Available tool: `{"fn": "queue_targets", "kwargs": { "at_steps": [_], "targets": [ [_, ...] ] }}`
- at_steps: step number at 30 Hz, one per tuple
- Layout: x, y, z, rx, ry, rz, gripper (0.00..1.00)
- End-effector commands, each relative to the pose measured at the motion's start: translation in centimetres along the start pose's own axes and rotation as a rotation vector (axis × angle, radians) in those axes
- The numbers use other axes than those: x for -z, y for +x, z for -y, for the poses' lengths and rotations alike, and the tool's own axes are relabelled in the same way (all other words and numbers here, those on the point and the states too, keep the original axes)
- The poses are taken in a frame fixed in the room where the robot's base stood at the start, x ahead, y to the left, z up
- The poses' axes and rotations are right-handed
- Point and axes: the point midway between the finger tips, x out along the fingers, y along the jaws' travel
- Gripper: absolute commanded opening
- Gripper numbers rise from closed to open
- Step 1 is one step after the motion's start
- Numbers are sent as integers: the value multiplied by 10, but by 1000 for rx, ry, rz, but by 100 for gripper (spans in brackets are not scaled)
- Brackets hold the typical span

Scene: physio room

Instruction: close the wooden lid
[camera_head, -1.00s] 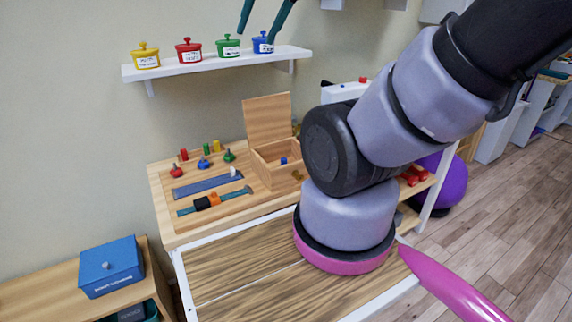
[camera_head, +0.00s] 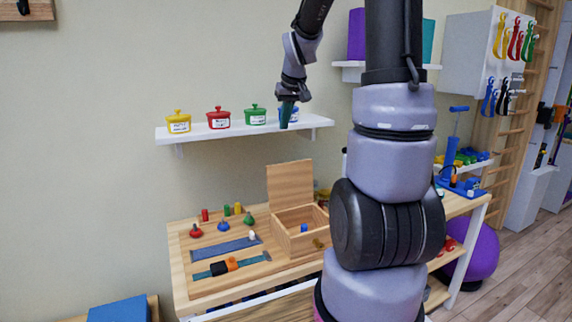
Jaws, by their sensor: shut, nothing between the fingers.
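The wooden lid (camera_head: 289,183) stands upright at the back of the open wooden box (camera_head: 298,241), which is on the wooden table. A small blue block shows inside the box. My gripper (camera_head: 288,122) has dark teal fingers and points down. It is shut and empty, in front of the blue pot (camera_head: 294,112) on the wall shelf, which it partly hides. It appears above the lid in the picture, apart from it.
The white shelf (camera_head: 190,135) also bears yellow, red and green pots. Left of the box lie coloured pegs, knobs and two strap boards (camera_head: 226,250). My arm's thick links hide the table right of the box.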

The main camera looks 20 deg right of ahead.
Motion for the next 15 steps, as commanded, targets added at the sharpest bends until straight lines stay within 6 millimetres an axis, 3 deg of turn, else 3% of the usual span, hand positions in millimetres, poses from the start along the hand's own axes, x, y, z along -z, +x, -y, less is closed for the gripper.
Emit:
{"fn": "queue_targets", "kwargs": {
  "at_steps": [1, 6, 15],
  "targets": [
    [7, 24, -11, 0, -13, 19, 0],
    [22, 79, -36, 3, -66, 42, 0],
    [26, 115, -47, 8, -93, 50, 0]
  ]
}}
